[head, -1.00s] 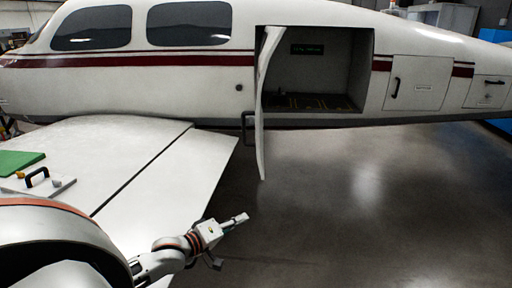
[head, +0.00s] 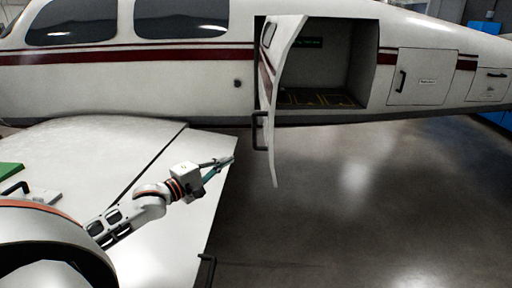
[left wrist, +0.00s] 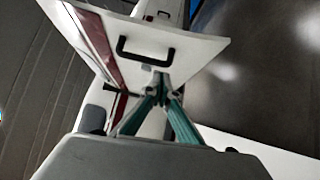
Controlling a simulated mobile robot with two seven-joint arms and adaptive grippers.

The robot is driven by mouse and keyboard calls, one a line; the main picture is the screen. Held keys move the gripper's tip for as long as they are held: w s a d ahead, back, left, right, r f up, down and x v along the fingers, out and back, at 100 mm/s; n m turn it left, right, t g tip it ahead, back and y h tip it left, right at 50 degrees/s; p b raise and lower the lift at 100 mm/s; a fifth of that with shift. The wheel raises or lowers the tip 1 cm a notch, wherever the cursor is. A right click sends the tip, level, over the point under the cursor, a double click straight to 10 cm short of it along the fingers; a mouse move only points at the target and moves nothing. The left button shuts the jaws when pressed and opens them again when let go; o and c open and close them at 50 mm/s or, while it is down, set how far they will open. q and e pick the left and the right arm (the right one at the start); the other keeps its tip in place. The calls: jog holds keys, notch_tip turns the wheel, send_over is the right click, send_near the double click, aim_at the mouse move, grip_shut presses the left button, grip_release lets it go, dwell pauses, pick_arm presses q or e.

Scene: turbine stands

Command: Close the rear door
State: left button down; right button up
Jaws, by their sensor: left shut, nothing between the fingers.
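The rear door (head: 285,75) is a white panel with a red stripe, hinged at the left of the open compartment in the plane's side. It stands open, swung outward. Its black handle (head: 259,131) is on the outer face, low down. The left wrist view shows the door (left wrist: 195,50) and handle (left wrist: 146,50) just beyond my fingers. My left gripper (head: 232,160) is shut and empty, left of and below the handle in the head view. In the left wrist view its fingertips (left wrist: 160,80) overlap the door's edge; I cannot tell whether they touch. My right gripper is not in view.
The wing (head: 95,155) lies under my left arm. A green pad (head: 10,171) and a small white item with a black handle (head: 15,188) are on it at the left. The compartment (head: 330,65) is open. The floor (head: 370,200) to the right is clear.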

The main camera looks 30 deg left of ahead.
pick_arm(q)
jog(key=w+d, duration=0.4)
jog(key=w, duration=0.8)
jog(key=shift+d+r, duration=0.3)
jog(key=shift+d, duration=0.1)
jog(key=shift+w+d, duration=0.1)
jog(key=shift+d, duration=0.05)
